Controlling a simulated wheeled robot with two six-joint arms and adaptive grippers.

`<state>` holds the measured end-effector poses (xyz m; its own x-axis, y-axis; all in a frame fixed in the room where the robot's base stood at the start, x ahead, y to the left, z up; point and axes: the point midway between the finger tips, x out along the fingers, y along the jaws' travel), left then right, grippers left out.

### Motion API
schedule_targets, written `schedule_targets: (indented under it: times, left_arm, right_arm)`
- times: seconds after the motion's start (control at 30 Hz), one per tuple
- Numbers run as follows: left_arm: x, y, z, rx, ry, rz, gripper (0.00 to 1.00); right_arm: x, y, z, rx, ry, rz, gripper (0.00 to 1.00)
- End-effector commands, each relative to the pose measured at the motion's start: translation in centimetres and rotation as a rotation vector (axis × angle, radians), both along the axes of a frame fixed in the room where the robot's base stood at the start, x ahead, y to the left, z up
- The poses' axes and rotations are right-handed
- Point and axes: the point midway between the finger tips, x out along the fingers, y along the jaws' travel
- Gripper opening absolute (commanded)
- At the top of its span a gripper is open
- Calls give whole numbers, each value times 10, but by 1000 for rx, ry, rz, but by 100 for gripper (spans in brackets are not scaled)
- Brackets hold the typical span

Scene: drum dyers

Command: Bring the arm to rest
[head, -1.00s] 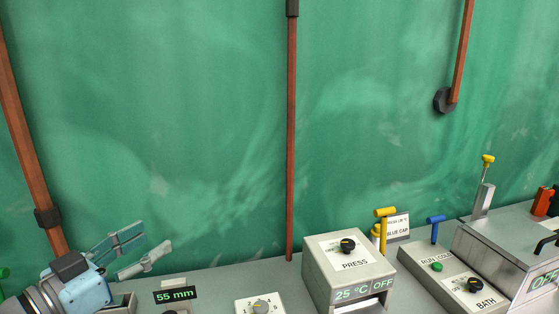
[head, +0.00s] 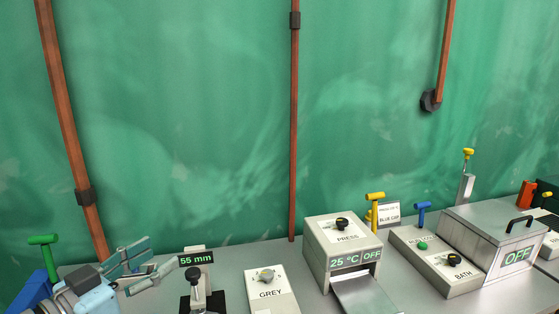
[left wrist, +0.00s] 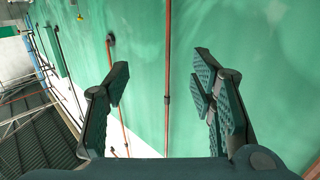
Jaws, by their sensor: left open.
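My left gripper (head: 150,270) is at the lower left of the head view, above the left end of the bench. Its fingers are apart and nothing is between them. In the left wrist view the two open fingers (left wrist: 162,95) frame only the green wall and a pipe. My right gripper is in neither view.
Along the grey bench (head: 412,287) stand a gauge reading 55 mm (head: 197,258), a GREY dial box (head: 270,290), a PRESS box (head: 343,240), a BATH control box (head: 437,262) and a lidded metal bath (head: 490,245). A green-handled tool (head: 44,241) stands at far left. The green wall (head: 200,120) rises behind.

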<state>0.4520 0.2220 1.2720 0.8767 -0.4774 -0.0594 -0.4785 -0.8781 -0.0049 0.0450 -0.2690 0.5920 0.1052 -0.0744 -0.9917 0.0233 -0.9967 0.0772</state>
Motion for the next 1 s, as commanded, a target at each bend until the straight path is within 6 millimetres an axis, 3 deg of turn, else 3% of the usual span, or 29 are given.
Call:
schedule_targets:
  times: [0.27, 0.47, 0.57, 0.67, 0.8, 1.0]
  left_arm:
    - [-5, 1, -64, 56, 120, 66, 50]
    - [-28, 6, -145, 137, 296, 158, 50]
    - [-51, 10, -193, 186, 418, 216, 50]
    - [-85, 14, -243, 242, 565, 275, 50]
    - [-152, 19, -305, 320, 805, 357, 50]
    - [-258, 20, -365, 415, 1154, 447, 50]
  right_arm:
    - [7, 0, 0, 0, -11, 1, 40]
    - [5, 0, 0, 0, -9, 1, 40]
    - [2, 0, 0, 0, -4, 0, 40]
    - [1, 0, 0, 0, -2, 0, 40]
    - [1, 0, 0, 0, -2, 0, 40]
    - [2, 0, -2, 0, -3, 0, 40]
